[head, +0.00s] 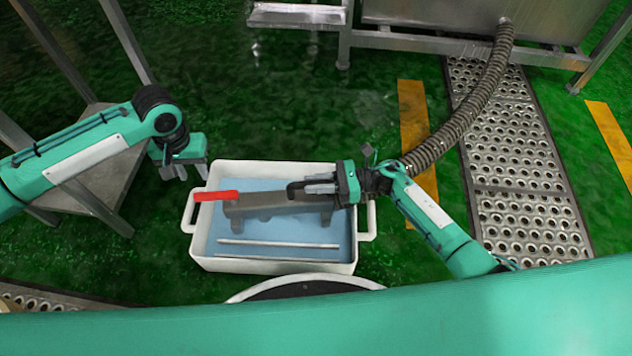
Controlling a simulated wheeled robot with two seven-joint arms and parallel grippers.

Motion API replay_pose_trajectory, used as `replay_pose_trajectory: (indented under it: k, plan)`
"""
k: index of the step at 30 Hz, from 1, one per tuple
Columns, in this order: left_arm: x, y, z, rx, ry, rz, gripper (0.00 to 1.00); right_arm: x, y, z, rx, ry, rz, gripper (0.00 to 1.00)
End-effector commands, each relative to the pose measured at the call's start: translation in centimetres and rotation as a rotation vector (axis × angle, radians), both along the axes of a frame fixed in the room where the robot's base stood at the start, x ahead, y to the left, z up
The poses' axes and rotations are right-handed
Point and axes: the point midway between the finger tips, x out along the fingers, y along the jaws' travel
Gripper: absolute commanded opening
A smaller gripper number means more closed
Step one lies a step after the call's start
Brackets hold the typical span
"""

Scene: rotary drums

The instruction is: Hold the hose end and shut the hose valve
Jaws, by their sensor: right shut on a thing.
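A ribbed grey hose (466,110) runs from the steel tank down to my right wrist, which hides its lower end. A grey fitting (275,206) lies across the white tub (187,213), with a red valve handle (216,196) at its left end pointing left. I cannot see whether hose and fitting join behind my gripper. My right gripper (312,188) points left over the fitting and is shut on it; the exact contact is partly hidden. My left gripper (190,172) is open and empty, above and left of the red handle, apart from it.
The tub has a blue inside and two thin metal rods (278,244) near its front. A steel tank (455,18) stands at the back right. A metal frame stand (100,150) is at the left. A perforated metal walkway (520,150) crosses the green floor at right.

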Motion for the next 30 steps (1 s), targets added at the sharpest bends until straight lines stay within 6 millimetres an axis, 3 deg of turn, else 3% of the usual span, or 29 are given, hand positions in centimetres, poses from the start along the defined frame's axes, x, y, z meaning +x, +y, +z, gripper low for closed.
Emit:
replay_pose_trajectory:
  k: [17, 18, 30]
  plan:
    - [0.00, 0.00, -0.43, 0.000, 0.000, 0.000, 0.36, 0.01, -0.08, -0.42, -0.001, 0.003, -0.002, 0.00]
    - [0.00, 0.00, -0.33, 0.000, 0.000, 0.000, 0.42, 0.01, -0.08, -0.33, -0.001, 0.003, -0.002, 0.00]
    - [0.02, -0.02, -0.22, 0.000, 0.000, -0.055, 0.42, -0.04, -0.11, -0.51, -0.004, 0.005, -0.002, 0.00]
